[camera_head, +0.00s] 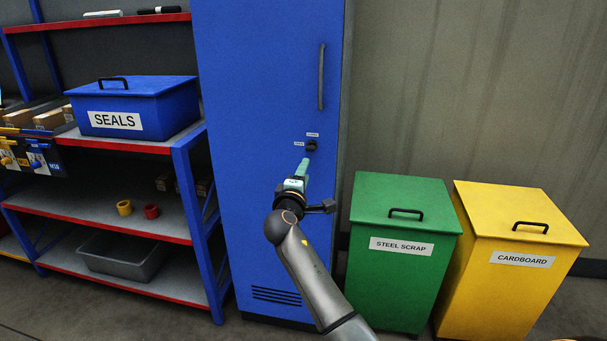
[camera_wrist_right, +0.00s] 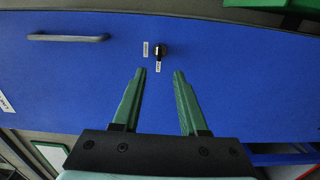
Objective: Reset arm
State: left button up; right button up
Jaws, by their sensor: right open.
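My right gripper (camera_head: 304,165) is raised in front of a tall blue cabinet (camera_head: 262,80). In the right wrist view its two green fingers (camera_wrist_right: 159,78) are apart with nothing between them. A small black knob (camera_head: 311,146) with two small white labels sits on the cabinet door, just beyond the fingertips. In the wrist view the knob (camera_wrist_right: 161,50) lies ahead of the gap between the fingers, apart from them. The cabinet door looks closed, with a long vertical handle (camera_head: 321,77) above the knob. My left gripper is in neither view.
A shelf rack (camera_head: 110,140) at left holds a blue SEALS box (camera_head: 150,103), a yellow ring (camera_head: 124,208), a red ring (camera_head: 151,211) and a grey bin (camera_head: 125,254). A green STEEL SCRAP bin (camera_head: 400,275) and a yellow CARDBOARD bin (camera_head: 505,295) stand right of the cabinet.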

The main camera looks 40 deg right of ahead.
dwell(0.3)
jog(key=s+a+f+y+p, duration=0.3)
jog(key=s+a+f+y, duration=0.3)
jog(key=f, duration=0.4)
jog(key=s+a+f+y+p, duration=0.4)
jog(key=s+a+f, duration=0.2)
jog(key=a+f, duration=0.3)
pick_arm(q)
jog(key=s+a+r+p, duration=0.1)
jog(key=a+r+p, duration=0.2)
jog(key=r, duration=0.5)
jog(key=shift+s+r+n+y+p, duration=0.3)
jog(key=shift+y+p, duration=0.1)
jog(key=shift+p, duration=0.15)
pick_arm(e)
jog(key=s+a+f+m+g+y, duration=0.1)
jog(key=s+a+f+m+y, duration=0.1)
jog(key=s+a, duration=0.2)
jog(key=s+a+f+m+g+y, duration=0.1)
jog(key=s+a, duration=0.3)
jog(key=s, duration=0.6)
jog(key=s+a+f+m+y, duration=0.2)
jog(key=s+a+m, duration=0.1)
jog(key=s, duration=0.5)
jog(key=shift+a+f+g+y, duration=0.4)
jog(key=shift+a, duration=0.15)
jog(key=shift+o, duration=0.2)
